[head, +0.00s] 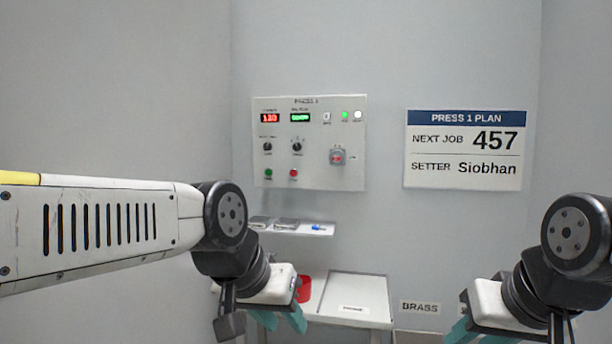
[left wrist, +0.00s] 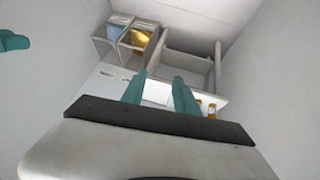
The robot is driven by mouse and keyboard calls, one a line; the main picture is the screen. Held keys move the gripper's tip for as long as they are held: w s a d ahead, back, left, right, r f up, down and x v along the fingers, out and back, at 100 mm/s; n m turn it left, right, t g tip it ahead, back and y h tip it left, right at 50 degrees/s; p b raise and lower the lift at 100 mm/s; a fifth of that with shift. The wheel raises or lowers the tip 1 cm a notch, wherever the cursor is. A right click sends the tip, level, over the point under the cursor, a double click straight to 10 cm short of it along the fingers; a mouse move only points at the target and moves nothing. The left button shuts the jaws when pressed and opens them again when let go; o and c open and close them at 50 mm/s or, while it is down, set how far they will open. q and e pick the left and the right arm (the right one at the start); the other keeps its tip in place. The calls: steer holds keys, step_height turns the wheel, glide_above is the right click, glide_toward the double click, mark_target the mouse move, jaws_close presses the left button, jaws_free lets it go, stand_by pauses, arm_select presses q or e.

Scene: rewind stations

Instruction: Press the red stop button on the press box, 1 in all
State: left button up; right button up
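The press box (head: 309,184) is a pale panel on the back wall in the head view. The red stop button (head: 293,173) is at its bottom, right of a green button (head: 268,173). My left gripper (head: 281,322) is low in front of the wall, below the box and apart from it. In the left wrist view its two teal fingers (left wrist: 159,92) stand apart with nothing held between them. My right gripper (head: 480,338) is at the lower right, partly cut off by the frame edge. Its teal fingers look apart and empty.
A small shelf (head: 290,231) with dark items and a blue item is under the box. Below are a white tray table (head: 376,300) and a red container (head: 304,289). A plan sign (head: 464,150) hangs to the right. A red knob (head: 337,157) sits in a grey housing on the box.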

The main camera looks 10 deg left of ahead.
arm_select(q)
jaws_close()
stand_by(1.5)
